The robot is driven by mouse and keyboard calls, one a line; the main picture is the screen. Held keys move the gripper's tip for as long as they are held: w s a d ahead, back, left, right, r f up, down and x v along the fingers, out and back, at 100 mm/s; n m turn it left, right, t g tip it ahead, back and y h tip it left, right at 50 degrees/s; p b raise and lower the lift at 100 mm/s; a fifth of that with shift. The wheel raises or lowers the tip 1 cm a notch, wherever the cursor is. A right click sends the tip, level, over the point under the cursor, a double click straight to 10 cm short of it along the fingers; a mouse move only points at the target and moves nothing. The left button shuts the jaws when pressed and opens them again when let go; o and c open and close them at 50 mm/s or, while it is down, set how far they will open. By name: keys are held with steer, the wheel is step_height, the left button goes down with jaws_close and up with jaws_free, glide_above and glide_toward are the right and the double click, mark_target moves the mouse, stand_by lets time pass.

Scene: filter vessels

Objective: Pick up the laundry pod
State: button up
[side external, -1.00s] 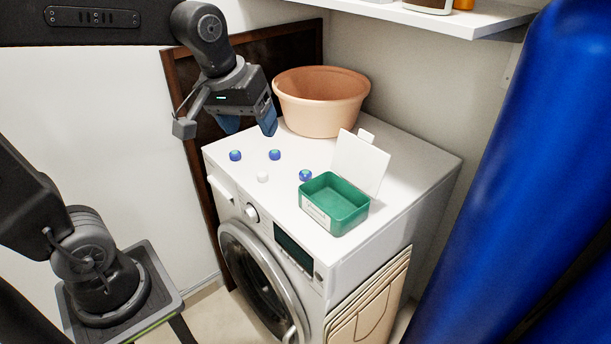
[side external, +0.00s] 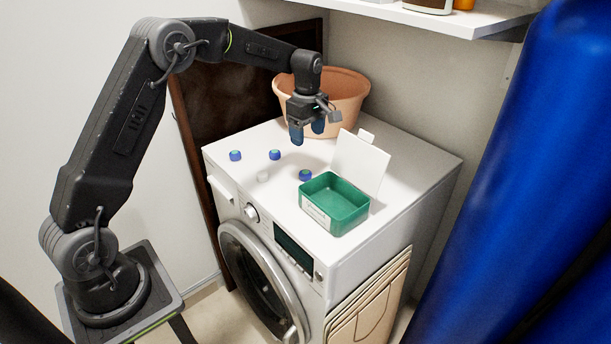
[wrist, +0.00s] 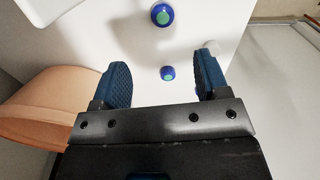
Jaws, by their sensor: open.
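My gripper (side external: 307,133) is open and empty, above the machine top and behind the pods. In the wrist view, one blue pod (wrist: 167,73) appears between the fingers and another (wrist: 162,15) beyond them. The white piece (wrist: 212,47) is partly hidden by the right finger.
The open green box (side external: 335,221) stands at the machine's front right with its white lid (side external: 360,165) raised. A terracotta tub (side external: 345,92) stands behind my gripper. A white shelf (side external: 450,22) hangs above right. A large blue cylinder (side external: 500,170) stands at right.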

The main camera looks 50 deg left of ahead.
mark_target(306, 172)
steer(key=f, duration=1.2)
steer(key=shift+s, duration=0.2)
steer(key=c, duration=1)
steer(key=shift+r, duration=0.15)
